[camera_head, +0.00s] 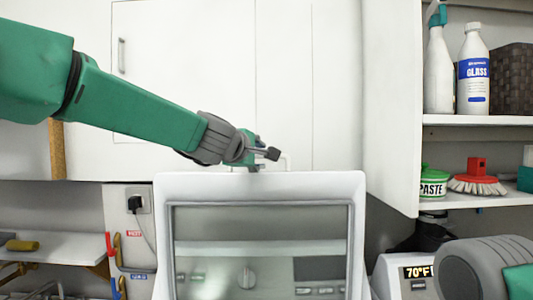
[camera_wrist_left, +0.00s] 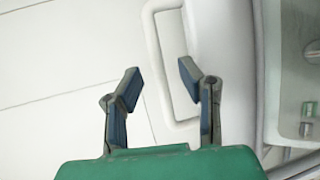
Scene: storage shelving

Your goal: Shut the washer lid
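The washer lid (camera_head: 260,186) stands raised in the middle of the head view, a white frame around a clear window. A white loop handle (camera_wrist_left: 153,60) sticks out from its edge in the left wrist view. My left gripper (camera_head: 264,153) is at the lid's top edge, by the handle. In the left wrist view its two fingers (camera_wrist_left: 159,83) are spread apart, with one side of the handle showing between them. I cannot tell whether they touch it. My right gripper is out of view.
White cabinets (camera_head: 215,60) stand behind. Shelves at right hold a glass cleaner bottle (camera_head: 473,75), a paste tub (camera_head: 432,184) and a red brush (camera_head: 477,177). A temperature display (camera_head: 417,272) is at lower right.

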